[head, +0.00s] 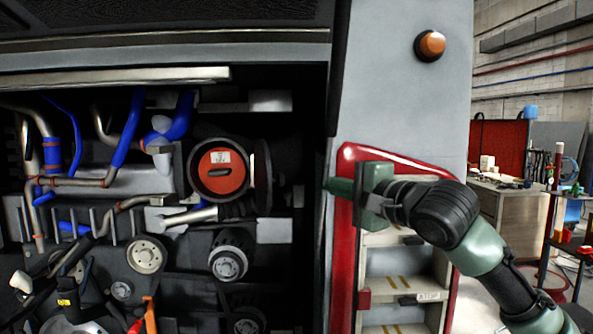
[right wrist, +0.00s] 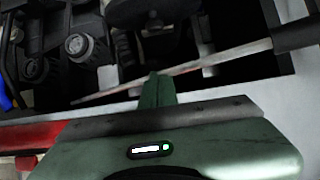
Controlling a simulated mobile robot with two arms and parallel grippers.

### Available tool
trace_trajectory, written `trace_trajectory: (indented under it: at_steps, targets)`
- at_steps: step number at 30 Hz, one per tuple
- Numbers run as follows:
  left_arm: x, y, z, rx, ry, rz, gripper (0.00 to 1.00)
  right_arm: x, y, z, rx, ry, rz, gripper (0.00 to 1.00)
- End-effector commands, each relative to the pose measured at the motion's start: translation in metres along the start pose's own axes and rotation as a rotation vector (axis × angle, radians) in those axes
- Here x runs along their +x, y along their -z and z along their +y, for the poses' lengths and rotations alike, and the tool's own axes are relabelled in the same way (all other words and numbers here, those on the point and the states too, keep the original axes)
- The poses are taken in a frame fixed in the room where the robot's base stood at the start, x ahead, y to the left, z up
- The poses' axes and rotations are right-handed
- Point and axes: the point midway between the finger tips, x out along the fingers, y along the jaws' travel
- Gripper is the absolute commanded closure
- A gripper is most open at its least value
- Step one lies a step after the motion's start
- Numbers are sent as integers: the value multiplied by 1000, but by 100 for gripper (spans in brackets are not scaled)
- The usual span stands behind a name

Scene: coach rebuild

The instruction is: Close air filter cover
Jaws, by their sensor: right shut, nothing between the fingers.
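The air filter housing (head: 192,172) is a dark round canister in the engine bay, with its orange-red filter face (head: 220,185) exposed and a white label on it. The air filter cover (head: 263,177) is a dark disc seen nearly edge-on, standing open at the right side of the housing. My right gripper (head: 328,186) is to the right of the cover, apart from it, at the bay's right edge. Its green fingers point left, and in the right wrist view (right wrist: 154,88) they are closed together and empty. My left gripper is not in view.
The grey body panel (head: 385,95) with an orange lamp (head: 430,46) borders the bay on the right. Red-edged steps (head: 400,262) lie below my right wrist. Pipes, hoses and pulleys (head: 146,254) crowd the bay left of and below the housing. A dark gap separates cover and panel.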

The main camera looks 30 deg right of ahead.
Motion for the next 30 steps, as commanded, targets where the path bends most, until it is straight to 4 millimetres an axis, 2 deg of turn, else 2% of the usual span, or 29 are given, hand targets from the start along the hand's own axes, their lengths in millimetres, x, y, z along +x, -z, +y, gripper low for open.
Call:
trace_trajectory:
  at_steps: [1,8,9,12,16,30]
  targets:
    - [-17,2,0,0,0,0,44,11,-1,-9,3,-1,-2,100]
    - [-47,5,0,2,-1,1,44,59,-2,-7,0,0,-3,100]
    - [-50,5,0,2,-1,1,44,58,-12,-6,-4,0,-5,100]
    - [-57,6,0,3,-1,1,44,61,-26,-4,-3,0,-4,100]
    - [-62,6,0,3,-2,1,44,64,-35,-2,-3,0,-1,100]
    - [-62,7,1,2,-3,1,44,64,-39,0,-2,1,2,100]
